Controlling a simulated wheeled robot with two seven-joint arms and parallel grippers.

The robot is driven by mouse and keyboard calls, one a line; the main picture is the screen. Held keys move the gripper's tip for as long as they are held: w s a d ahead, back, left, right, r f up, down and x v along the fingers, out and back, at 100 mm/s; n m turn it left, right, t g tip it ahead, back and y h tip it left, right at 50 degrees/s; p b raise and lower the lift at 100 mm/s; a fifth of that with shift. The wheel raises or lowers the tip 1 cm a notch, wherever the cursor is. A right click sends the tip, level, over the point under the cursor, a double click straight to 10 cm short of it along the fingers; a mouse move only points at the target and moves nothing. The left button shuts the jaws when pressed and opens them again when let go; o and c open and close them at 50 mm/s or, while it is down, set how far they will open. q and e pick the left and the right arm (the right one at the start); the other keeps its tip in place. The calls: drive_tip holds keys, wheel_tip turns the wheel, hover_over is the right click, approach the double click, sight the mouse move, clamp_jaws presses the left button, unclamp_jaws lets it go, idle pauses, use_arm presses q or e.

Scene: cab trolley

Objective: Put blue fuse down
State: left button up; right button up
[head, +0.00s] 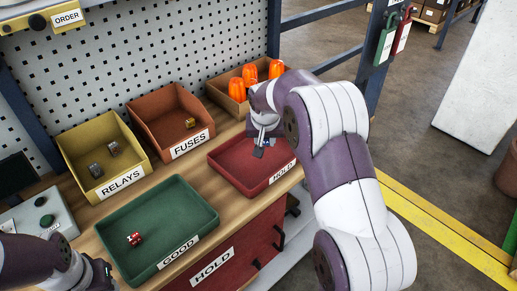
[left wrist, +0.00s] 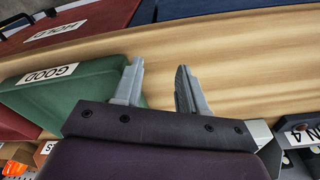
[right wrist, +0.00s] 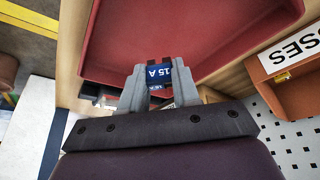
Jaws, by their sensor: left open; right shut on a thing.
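The blue fuse (right wrist: 159,74), marked 15 A, is held between the fingertips of my right gripper (right wrist: 158,80) in the right wrist view. In the head view my right gripper (head: 262,143) is over the red HOLD tray (head: 228,152), with its fingers pointing down. The right wrist view shows the red tray's floor (right wrist: 180,35) empty beyond the fuse. My left gripper (left wrist: 160,88) is open and empty, near the green GOOD tray (left wrist: 75,95); in the head view it sits at the lower left edge, mostly cut off.
A red fuse (head: 134,239) lies in the green GOOD tray (head: 190,209). The FUSES bin (head: 160,121) holds one yellow fuse (head: 190,122). The RELAYS bin (head: 85,140) holds relays. Orange items (head: 250,75) stand in a bin behind the HOLD tray. A control box (head: 40,215) is at left.

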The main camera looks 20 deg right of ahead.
drive_tip(key=shift+w+a+f, duration=0.7)
drive_tip(key=shift+w+f, duration=0.05)
drive_tip(key=shift+f, duration=0.15)
drive_tip(key=f, duration=0.2)
drive_tip(key=shift+s+f, duration=0.2)
drive_tip(key=shift+f, duration=0.15)
drive_tip(key=shift+w+f, duration=0.1)
drive_tip(key=shift+f, duration=0.25)
drive_tip(key=o, duration=1)
drive_tip(key=shift+f, duration=0.1)
